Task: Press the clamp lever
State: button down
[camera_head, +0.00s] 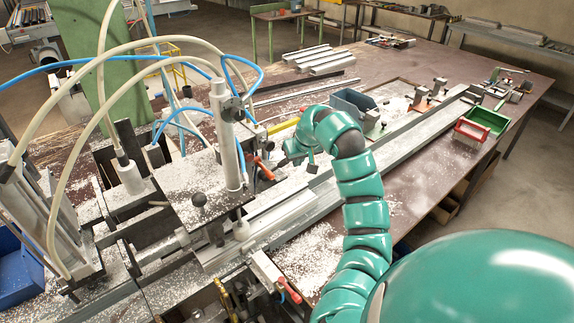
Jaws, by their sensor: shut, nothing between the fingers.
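A red clamp lever (264,168) stands tilted beside the vertical white cylinder of the machine. A second red-handled lever (289,290) sticks out at the front edge of the bench, below the aluminium profile rail. Which of the two the task means cannot be told. My gripper (298,158) is at the end of my teal arm, right of the upper lever and above the rail. It looks shut and empty, with a visible gap to the lever in the picture. My wrist hides part of the bench behind it.
The clamp machine (198,185) with hoses and a vertical cylinder (228,135) fills the left. A long metal rail (400,140) runs across the bench.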

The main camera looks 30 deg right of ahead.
aim_at(277, 167)
jog(key=x, duration=0.5)
jog(key=w+p+x, duration=0.1)
jog(key=x, duration=0.3)
jog(key=shift+w+d+f, duration=0.1)
jog(key=shift+f, duration=0.05)
jog(key=shift+w+d+r+p, duration=0.15)
jog(key=shift+w+p, duration=0.15)
jog(key=shift+w, duration=0.3)
jog(key=shift+w+d+r+p, duration=0.1)
jog(key=shift+w+p, duration=0.2)
jog(key=shift+w, duration=0.3)
jog(key=shift+w+d+f, duration=0.1)
jog(key=shift+w+f, duration=0.05)
jog(key=shift+w, duration=0.1)
jog(key=shift+w+d+f+b, duration=0.1)
jog(key=shift+w+f+b, duration=0.1)
jog(key=shift+b, duration=0.4)
jog(key=shift+r+n, duration=0.2)
jog(key=shift+n, duration=0.1)
